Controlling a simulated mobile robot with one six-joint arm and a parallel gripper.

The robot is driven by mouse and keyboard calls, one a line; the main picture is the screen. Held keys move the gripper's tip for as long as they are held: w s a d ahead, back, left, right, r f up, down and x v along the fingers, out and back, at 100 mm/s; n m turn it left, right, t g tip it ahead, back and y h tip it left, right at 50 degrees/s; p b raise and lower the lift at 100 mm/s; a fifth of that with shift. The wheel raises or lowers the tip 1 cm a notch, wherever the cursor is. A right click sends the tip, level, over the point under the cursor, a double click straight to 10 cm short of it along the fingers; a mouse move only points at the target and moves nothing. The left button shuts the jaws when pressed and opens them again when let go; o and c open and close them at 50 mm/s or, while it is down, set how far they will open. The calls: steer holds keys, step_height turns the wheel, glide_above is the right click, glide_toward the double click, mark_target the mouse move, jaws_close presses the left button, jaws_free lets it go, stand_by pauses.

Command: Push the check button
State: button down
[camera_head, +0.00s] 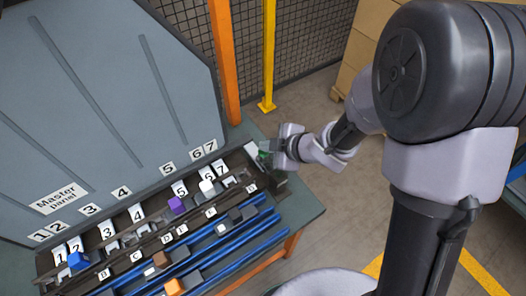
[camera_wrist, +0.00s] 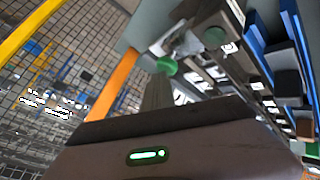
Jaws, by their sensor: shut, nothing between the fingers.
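My gripper (camera_head: 270,156) is at the far right end of the panel table, with its tip low by a small green part (camera_head: 264,147). In the wrist view my gripper (camera_wrist: 158,92) is shut and empty. A round green button-like disc (camera_wrist: 167,66) shows just beyond its tip, and a second green round part (camera_wrist: 214,37) lies further right. I cannot tell which one is the check button, as no label for it is readable. I cannot tell whether the fingertip touches the near disc.
The grey master panel (camera_head: 100,100) stands upright behind numbered slots. An orange post (camera_head: 224,60) and mesh fence stand behind.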

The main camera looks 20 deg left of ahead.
mark_target(266, 153)
step_height(266, 153, up, 6)
steer(key=p, duration=0.6)
steer(key=shift+r, duration=0.15)
steer(key=shift+f, duration=0.2)
